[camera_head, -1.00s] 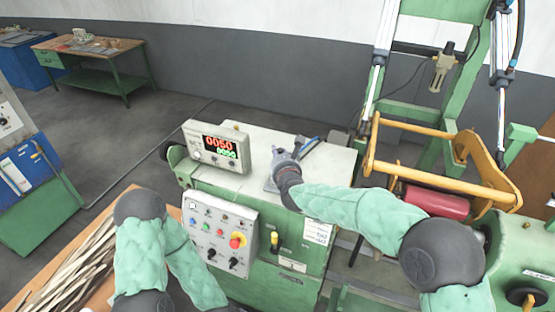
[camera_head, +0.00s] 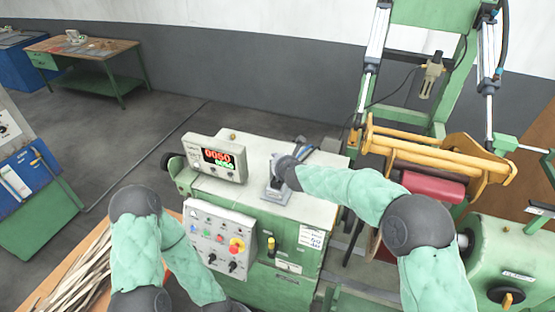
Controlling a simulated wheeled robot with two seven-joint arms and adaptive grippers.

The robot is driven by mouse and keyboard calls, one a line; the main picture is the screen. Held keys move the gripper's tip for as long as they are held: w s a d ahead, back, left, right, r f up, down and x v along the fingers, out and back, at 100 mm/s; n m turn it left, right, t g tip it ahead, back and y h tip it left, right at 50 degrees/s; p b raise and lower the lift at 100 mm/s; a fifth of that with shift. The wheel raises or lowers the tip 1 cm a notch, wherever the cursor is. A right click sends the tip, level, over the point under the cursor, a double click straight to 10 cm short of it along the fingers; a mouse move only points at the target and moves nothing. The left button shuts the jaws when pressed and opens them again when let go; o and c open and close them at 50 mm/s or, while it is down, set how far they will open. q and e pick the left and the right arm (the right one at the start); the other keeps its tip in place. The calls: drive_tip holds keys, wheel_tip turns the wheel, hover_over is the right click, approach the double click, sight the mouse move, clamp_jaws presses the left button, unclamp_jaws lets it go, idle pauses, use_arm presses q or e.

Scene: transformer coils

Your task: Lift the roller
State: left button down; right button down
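The roller assembly is a yellow frame (camera_head: 438,158) with long bars on the winding machine at right. A red cylinder (camera_head: 433,187) lies just under it, partly hidden by my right arm. My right gripper (camera_head: 283,167) is at a small grey lever-like fitting (camera_head: 277,191) on the pale machine top. The fingers are too small and covered to tell whether they are closed on it. My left arm is bent at lower left, and its gripper is out of view.
A cabinet with a red digital display (camera_head: 217,157) and a button panel (camera_head: 219,236) stand left of my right gripper. Green uprights with cylinders (camera_head: 372,55) rise behind the frame. A wooden surface with strips (camera_head: 80,275) is at lower left.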

drive_tip(key=shift+f, duration=0.1)
drive_tip(key=c, duration=1.1)
unclamp_jaws()
drive_tip(key=shift+o, duration=0.8)
drive_tip(key=shift+a, duration=0.1)
drive_tip(key=v, duration=1.2)
drive_tip(key=shift+w, duration=0.1)
